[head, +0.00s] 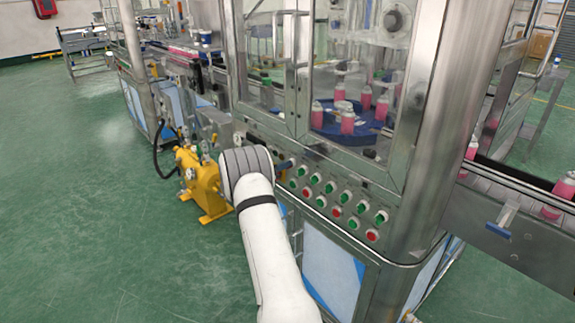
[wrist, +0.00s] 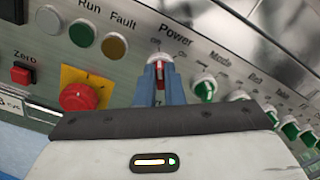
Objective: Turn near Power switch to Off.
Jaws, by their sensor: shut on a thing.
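The Power switch (wrist: 159,63) is a small knob with a red and white handle, below the word Power on the steel panel in the wrist view. My gripper (wrist: 160,72) has its two blue fingers on either side of the handle and is shut on it. The fingers hide part of the knob and its lower marking, so its exact setting is hard to read. In the head view, my white arm reaches to the panel. A blue part of my gripper (head: 286,164) shows there, and the Power switch is hidden.
Left of the switch are a red emergency button (wrist: 80,97) on a yellow plate, several round lamps and a red Zero button (wrist: 20,75). A row of green and white knobs (wrist: 205,88) runs to the right. A yellow machine (head: 203,183) stands left of my arm.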

